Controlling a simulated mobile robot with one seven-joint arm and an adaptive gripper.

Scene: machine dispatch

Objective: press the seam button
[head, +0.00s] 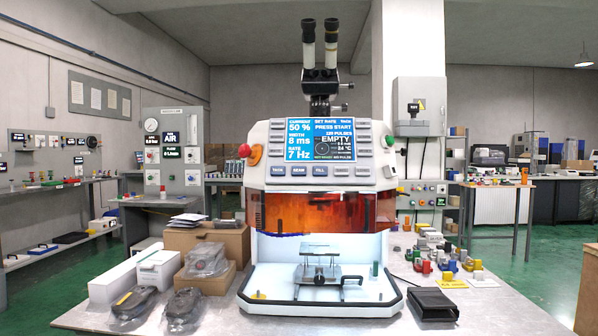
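The welding machine (262,185) stands on the table in the middle of the head view. Its front panel has a lit blue screen (320,140). The seam button (298,171) is a small grey key with a dark label in the row below the screen. It sits between the tack button (277,171) and the fill button (320,171). Nothing covers these keys. The screen reads 50 %, 8 ms and 7 Hz, with "PRESS START" and "EMPTY". My gripper is not in view.
A red knob (244,151) and a green knob (389,140) flank the panel. An orange shield (318,212) hangs over the lit chamber with a small fixture (318,272). Boxes (207,240) and bagged parts stand left; a black pedal (433,304) and coloured pieces lie right.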

